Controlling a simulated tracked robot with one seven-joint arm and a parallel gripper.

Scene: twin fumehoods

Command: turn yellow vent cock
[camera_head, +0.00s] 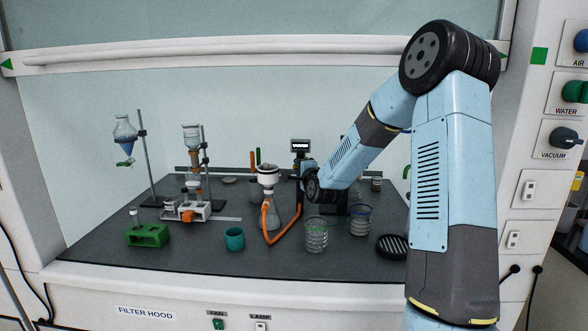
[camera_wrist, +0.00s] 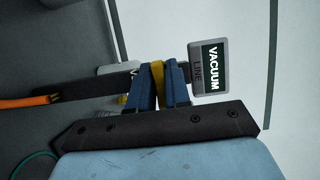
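The yellow vent cock (camera_wrist: 158,78) shows in the wrist view as a narrow yellow handle. It stands between the two blue fingers of my gripper (camera_wrist: 159,70), which are close against it on both sides. A smaller yellow bit shows just left of the fingers. The dark vacuum line post (camera_wrist: 85,86) runs behind, with a grey "VACUUM LINE" sign (camera_wrist: 209,69) to the right of the fingers. In the head view my wrist is at the post, and it hides the cock and my fingertips.
An orange hose (camera_head: 268,224) runs from a filter flask (camera_head: 273,215) to the post. A teal cup (camera_head: 235,239) stands front left.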

